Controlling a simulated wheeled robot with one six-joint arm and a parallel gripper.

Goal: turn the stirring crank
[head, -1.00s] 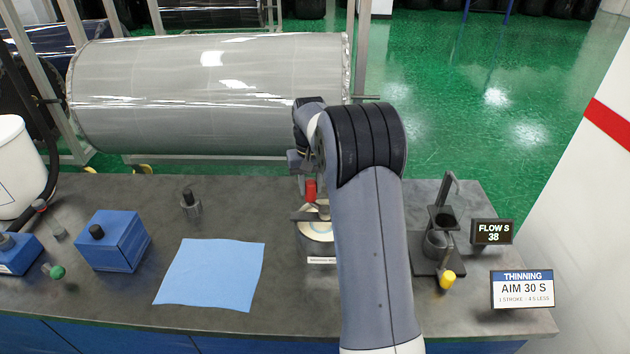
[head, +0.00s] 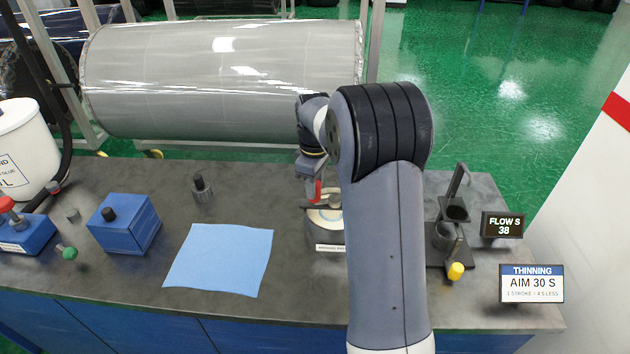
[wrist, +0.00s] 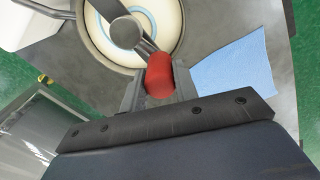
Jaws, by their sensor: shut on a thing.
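The stirring crank has a red knob (wrist: 159,75) on a grey metal arm (wrist: 118,28) that spans a round pot (wrist: 85,47) with pale contents. My gripper (wrist: 152,88) is shut on the red knob in the wrist view. In the head view the red knob (head: 318,190) shows just left of my arm, over the labelled pot (head: 326,233). My gripper (head: 312,178) is partly hidden there, and my arm covers the pot's right side.
A blue cloth (head: 220,260) lies left of the pot.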

